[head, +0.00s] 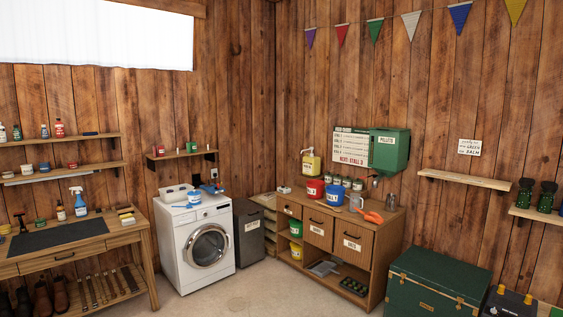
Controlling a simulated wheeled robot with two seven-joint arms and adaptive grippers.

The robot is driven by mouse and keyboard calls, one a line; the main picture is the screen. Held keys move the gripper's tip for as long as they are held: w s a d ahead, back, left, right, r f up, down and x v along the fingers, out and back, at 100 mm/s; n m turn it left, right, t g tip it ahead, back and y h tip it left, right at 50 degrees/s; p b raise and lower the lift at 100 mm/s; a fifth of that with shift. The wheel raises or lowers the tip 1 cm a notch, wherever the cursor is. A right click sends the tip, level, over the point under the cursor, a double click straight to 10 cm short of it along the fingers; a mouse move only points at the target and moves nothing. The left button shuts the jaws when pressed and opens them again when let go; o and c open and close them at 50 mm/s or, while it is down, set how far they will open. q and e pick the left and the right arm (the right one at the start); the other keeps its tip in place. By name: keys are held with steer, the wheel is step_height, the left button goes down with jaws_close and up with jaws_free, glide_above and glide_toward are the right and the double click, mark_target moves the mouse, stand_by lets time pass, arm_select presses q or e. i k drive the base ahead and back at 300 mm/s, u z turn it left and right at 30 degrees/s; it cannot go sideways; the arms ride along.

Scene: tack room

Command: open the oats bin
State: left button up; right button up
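A wooden feed cabinet (378,250) stands against the right wall. Its front has two large labelled wooden bin fronts side by side, a left one (318,222) and a right one (351,232). Both look shut. The right label seems to read oats, but the lettering is too small to be sure. Each front has a dark handle near its top. Neither of my grippers is in view.
Red and blue buckets, jars and an orange scoop (371,216) stand on the cabinet top. A green trunk (437,284) stands close to its right. A washing machine (198,243) and dark bin (248,231) are left. Floor in front (250,290) is clear.

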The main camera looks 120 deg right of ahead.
mark_target(354, 243)
steer(key=z, duration=4.15)
steer(key=i, duration=0.4)
steer(key=u, duration=1)
steer(key=i, duration=1.8)
steer(key=u, duration=0.6)
steer(key=i, duration=1.9)
steer(key=z, duration=0.45)
steer(key=i, duration=1.25)
steer(key=z, duration=1.75)
steer(key=i, duration=0.95)
steer(key=z, duration=0.75)
